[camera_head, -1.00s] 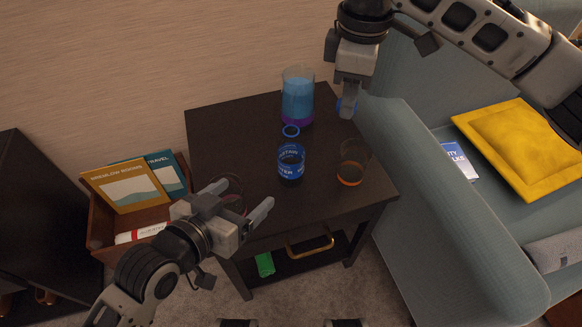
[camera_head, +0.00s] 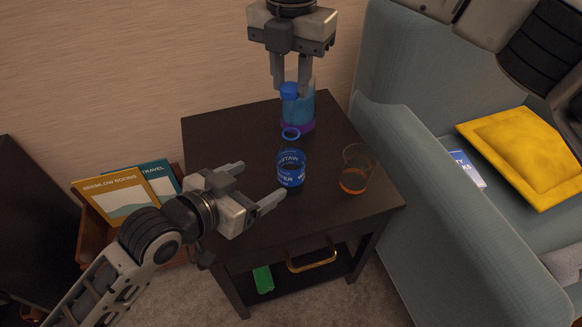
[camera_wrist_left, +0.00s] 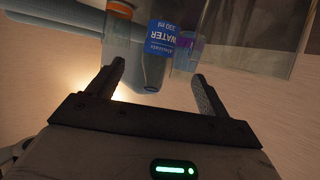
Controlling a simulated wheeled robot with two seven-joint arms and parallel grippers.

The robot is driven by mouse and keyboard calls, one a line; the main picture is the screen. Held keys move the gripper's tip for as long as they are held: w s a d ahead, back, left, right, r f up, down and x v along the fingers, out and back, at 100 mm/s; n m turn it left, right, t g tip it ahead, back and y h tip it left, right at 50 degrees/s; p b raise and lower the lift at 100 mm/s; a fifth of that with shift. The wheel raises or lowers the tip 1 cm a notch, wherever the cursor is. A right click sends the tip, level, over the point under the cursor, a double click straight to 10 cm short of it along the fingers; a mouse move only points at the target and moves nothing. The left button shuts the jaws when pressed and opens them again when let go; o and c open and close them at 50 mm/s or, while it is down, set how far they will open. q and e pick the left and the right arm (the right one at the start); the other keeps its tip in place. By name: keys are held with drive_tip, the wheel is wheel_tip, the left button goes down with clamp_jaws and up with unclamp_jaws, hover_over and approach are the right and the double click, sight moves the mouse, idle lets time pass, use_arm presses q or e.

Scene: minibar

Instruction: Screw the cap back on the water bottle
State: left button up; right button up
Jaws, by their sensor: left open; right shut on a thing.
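The water bottle (camera_head: 291,168) stands upright on the dark side table, clear with a blue label and a blue ring at its open neck (camera_head: 290,133). My right gripper (camera_head: 290,88) is shut on the blue cap (camera_head: 289,92), which appears above and beyond the neck in the head view, apart from it. My left gripper (camera_head: 261,184) is open just left of the bottle, fingers pointing toward it. In the left wrist view the bottle's label (camera_wrist_left: 161,40) shows ahead, between the open fingers (camera_wrist_left: 160,85); I see no contact.
A tall clear vessel with blue and purple contents (camera_head: 300,112) stands behind the bottle. A glass with an orange band (camera_head: 354,180) stands to its right. The table (camera_head: 215,140) is clear at left. The sofa arm (camera_head: 400,150) borders the table's right.

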use_arm(q)
drive_tip(key=x, duration=1.2)
drive_tip(key=c, duration=1.5)
use_arm(e)
drive_tip(key=shift+f, duration=0.1)
hover_over(292, 127)
drive_tip(key=shift+f, duration=2.45)
drive_tip(key=shift+f, duration=0.1)
drive_tip(key=shift+a+f, duration=0.1)
drive_tip(key=shift+f, duration=0.65)
drive_tip(key=shift+f, duration=0.6)
